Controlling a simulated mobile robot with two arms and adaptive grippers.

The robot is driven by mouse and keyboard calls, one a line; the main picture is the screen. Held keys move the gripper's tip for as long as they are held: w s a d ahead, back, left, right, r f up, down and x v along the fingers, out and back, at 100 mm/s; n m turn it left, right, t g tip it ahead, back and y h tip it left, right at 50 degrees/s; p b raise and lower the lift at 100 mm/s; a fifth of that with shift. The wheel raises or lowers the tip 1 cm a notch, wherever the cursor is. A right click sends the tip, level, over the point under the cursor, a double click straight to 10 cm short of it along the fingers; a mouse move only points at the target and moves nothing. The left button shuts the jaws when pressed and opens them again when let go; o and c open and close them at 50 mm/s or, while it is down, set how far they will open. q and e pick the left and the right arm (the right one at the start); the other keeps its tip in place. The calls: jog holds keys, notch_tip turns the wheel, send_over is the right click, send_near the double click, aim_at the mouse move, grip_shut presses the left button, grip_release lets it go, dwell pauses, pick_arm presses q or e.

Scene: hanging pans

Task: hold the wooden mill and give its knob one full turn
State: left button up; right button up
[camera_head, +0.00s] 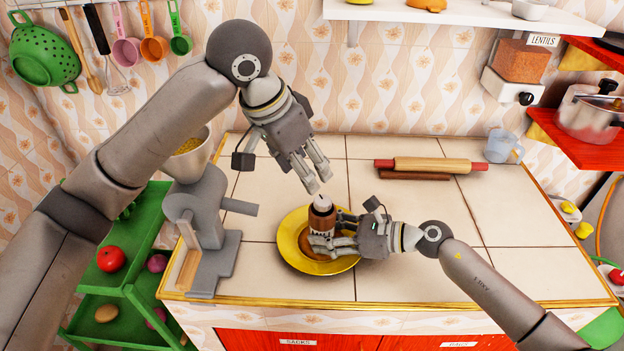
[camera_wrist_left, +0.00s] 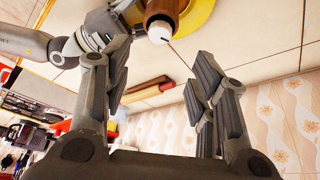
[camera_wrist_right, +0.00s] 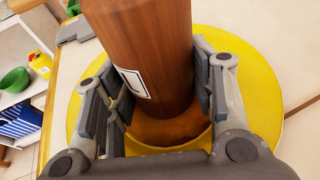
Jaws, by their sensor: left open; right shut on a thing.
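The wooden mill (camera_head: 322,218) stands upright on the yellow plate (camera_head: 288,258) on the tiled counter. Its light knob is on top (camera_head: 322,200); the knob also shows in the left wrist view (camera_wrist_left: 160,32). My right gripper (camera_head: 325,245) is shut around the mill's lower body. In the right wrist view its fingers (camera_wrist_right: 160,100) lie on both sides of the brown body (camera_wrist_right: 145,50), which bears a white label. My left gripper (camera_head: 320,182) is open and empty, just above the knob and apart from it. Its two fingers (camera_wrist_left: 160,85) are spread in the left wrist view.
A grey grinder (camera_head: 205,220) stands at the counter's left. A rolling pin (camera_head: 430,165) and a blue-grey mug (camera_head: 503,146) lie toward the back right. Utensils and a green colander (camera_head: 44,55) hang at the upper left. The counter's right middle is free.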

aim_at(322, 200)
pick_arm(q)
jog(key=shift+s+a+r, duration=0.2)
jog(key=shift+r, duration=0.45)
jog(key=shift+d, duration=0.15)
jog(key=x, duration=1.2)
jog(key=shift+c, duration=0.2)
jog(key=c, duration=1)
